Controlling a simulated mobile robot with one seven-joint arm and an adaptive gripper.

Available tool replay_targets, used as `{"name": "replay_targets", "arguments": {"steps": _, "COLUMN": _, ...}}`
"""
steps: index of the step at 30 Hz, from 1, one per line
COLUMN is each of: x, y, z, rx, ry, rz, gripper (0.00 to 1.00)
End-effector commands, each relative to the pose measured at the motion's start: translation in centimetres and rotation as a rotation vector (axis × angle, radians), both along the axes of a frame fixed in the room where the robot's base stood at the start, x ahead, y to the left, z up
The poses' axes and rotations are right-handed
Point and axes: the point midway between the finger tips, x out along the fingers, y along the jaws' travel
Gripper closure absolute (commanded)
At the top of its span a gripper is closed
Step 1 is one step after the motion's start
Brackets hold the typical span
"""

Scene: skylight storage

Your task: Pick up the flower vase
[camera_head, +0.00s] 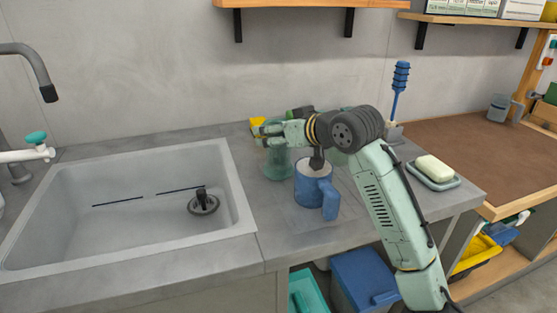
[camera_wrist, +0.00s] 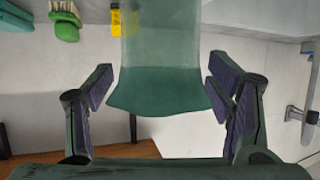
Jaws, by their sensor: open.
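The flower vase (camera_head: 277,164) is a green translucent vessel on the grey counter, between the sink and the blue mug. In the head view its upper part is partly hidden by my gripper (camera_head: 266,133), which reaches in from the right at the vase's top. In the wrist view the vase (camera_wrist: 160,60) fills the upper middle, its wide end toward me. The two dark fingers of my gripper (camera_wrist: 160,88) are spread apart, one on each side of it. Gaps show between both fingers and the vase, so it is not held.
A blue mug (camera_head: 312,188) stands close to the vase, under my arm. The sink (camera_head: 240,190) is open on the left. A soap dish (camera_head: 440,185) and a blue brush (camera_head: 400,80) stand to the right. A yellow object (camera_head: 257,124) lies behind the vase. A shelf (camera_head: 290,3) is above.

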Motion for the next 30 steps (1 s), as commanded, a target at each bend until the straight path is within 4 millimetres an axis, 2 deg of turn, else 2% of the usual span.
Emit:
{"name": "replay_targets", "arguments": {"steps": 2, "x": -0.01, "y": -0.01, "z": -0.01, "rx": 0.0, "ry": 0.0, "rz": 0.0, "gripper": 0.26}}
{"name": "replay_targets", "arguments": {"steps": 30, "x": -0.04, "y": -0.03, "z": 0.02, "rx": 0.0, "ry": 0.0, "rz": 0.0, "gripper": 0.89}}
